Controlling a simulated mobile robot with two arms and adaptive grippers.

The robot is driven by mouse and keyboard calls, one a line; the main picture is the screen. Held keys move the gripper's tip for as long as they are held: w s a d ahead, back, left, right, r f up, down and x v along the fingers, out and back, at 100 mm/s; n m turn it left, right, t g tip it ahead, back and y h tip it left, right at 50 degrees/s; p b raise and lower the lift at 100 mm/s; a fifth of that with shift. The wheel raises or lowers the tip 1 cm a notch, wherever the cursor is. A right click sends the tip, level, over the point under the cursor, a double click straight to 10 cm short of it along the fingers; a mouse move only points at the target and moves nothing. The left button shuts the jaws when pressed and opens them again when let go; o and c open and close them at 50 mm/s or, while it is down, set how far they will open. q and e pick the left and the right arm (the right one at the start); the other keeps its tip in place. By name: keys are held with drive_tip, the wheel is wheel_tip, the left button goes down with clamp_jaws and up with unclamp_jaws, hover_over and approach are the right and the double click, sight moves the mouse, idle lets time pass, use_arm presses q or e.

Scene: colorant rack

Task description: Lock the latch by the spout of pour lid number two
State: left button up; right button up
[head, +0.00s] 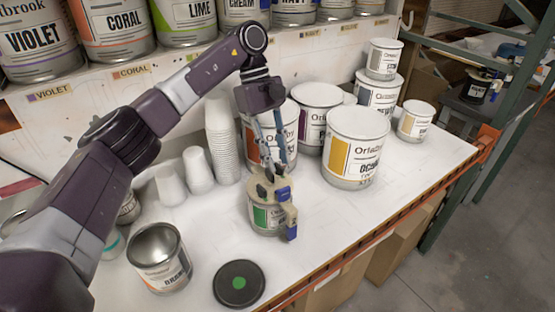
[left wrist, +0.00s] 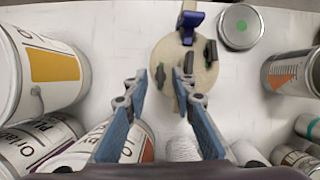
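A can with a green label (head: 262,216) stands on the white table and wears a tan pour lid (head: 260,193) with dark clips and blue parts. A blue latch piece (head: 284,193) is on top, and another blue piece (head: 291,232) is at the tan spout side. In the left wrist view, the round tan lid (left wrist: 176,92) shows several dark clips and a blue piece (left wrist: 190,20) near the spout. My left gripper (left wrist: 160,75) is open over the lid's edge, one dark clip showing between its fingertips; contact is unclear. No lid number is readable. My right gripper is out of view.
A black disc with a green dot (head: 239,283) lies in front of the can. An open metal can (head: 158,257) stands left. Stacked white cups (head: 222,140) and larger paint cans (head: 356,150) stand behind. The table's orange front edge (head: 350,250) is close at right.

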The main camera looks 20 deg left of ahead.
use_arm(q)
drive_tip(key=v, duration=0.6)
drive_tip(key=shift+r, duration=0.4)
drive_tip(key=shift+a, duration=0.1)
drive_tip(key=shift+f, duration=0.1)
